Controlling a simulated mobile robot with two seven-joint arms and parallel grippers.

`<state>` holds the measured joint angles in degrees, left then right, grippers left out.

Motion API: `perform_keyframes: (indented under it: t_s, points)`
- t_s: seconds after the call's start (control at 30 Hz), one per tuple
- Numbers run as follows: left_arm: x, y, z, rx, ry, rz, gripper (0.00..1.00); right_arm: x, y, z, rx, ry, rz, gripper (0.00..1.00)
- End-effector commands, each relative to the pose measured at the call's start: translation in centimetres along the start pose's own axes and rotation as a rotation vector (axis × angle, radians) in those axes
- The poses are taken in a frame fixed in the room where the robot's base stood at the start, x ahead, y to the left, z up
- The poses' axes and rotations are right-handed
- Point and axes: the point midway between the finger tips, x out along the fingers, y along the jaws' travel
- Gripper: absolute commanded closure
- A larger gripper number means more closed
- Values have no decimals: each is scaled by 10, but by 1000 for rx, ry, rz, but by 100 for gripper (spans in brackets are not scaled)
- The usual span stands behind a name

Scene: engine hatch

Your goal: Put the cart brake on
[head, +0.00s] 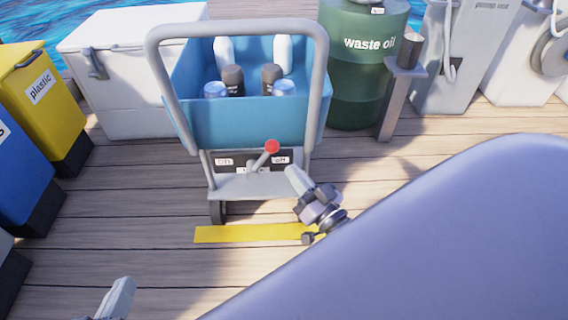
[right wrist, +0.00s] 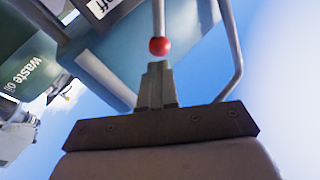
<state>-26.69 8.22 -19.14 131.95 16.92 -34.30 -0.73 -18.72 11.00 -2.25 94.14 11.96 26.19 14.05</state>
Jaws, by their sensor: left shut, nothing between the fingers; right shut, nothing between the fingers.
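The cart (head: 245,120) stands on the deck, with a blue bin and a grey tube handle. Its brake lever (head: 258,158) has a red knob (head: 271,146) and leans to the right, over a dark plate with a white label on each side. The label words are too small to read for certain in the head view. My right gripper (head: 296,178) is shut and empty, just below and right of the knob. In the right wrist view the knob (right wrist: 159,46) appears just beyond the closed fingertips (right wrist: 157,68); contact is unclear. My left gripper (head: 122,290) is shut and empty at the bottom left.
The bin holds several bottles and cans. A yellow strip (head: 240,234) lies on the deck before the cart. Yellow (head: 38,95) and blue (head: 22,175) bins stand at left, a white box (head: 125,70) behind, and a green waste oil drum (head: 362,85) at right.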

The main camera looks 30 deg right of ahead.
Motion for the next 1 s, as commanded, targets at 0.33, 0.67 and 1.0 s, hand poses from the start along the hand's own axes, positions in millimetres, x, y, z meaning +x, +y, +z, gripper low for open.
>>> perform_keyframes:
  t_s: [0.33, 0.67, 1.0]
  points:
    - [-10, -9, 4, 79, 35, -35, 100, 44, 0, 1, 1, 0, -1, 100]
    - [-12, -9, 4, 82, 41, -39, 100, 48, 0, 0, 1, -2, 0, 100]
    - [-14, -5, -1, 61, 24, -26, 100, 50, -4, -4, -19, -16, 0, 100]
